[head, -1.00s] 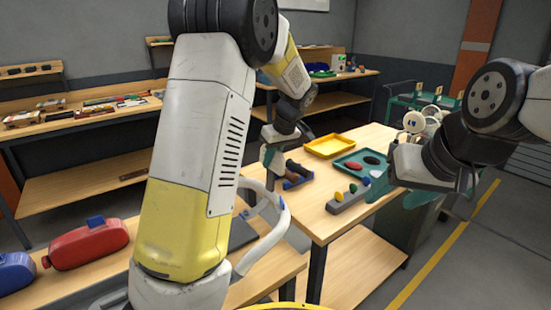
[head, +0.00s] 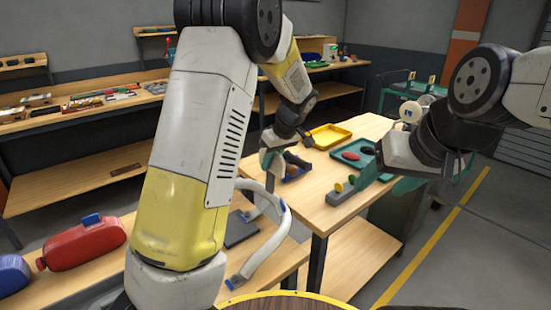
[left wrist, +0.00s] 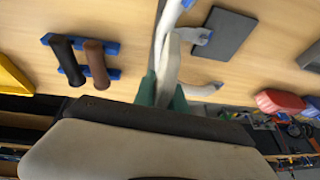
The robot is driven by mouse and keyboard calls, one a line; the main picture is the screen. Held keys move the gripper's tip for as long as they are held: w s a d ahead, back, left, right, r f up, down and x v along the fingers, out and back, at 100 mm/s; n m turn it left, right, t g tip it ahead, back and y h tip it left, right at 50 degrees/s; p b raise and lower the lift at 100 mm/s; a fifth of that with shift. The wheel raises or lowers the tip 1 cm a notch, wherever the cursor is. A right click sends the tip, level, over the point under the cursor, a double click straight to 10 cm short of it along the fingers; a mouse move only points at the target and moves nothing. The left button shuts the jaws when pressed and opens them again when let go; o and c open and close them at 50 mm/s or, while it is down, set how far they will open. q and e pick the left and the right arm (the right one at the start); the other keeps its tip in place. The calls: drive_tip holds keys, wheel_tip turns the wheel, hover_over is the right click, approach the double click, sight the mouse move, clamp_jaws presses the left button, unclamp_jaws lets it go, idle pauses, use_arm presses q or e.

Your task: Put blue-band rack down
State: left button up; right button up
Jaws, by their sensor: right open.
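The blue-band rack (head: 284,222) is a white bent tube with blue bits near its ends. It stands out over the low wooden bench, beside a dark flat plate (head: 241,229). My left gripper (head: 271,180) reaches down to its upper bar. In the left wrist view, its green fingers (left wrist: 162,92) lie on both sides of the white bar of the rack (left wrist: 171,62), shut on it. I cannot tell whether the rack's feet touch the bench. My right gripper (head: 400,188) is over the right side of the higher table, apart from the rack, its fingertips partly hidden.
A red canister (head: 86,243) and a blue one (head: 12,272) lie on the bench at left. The higher table holds a blue holder with dark grips (head: 296,172), a yellow tray (head: 328,137), a green tray (head: 342,150) and a grey block with knobs (head: 342,191).

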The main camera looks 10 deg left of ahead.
use_arm(q)
drive_tip(key=shift+o, duration=0.7)
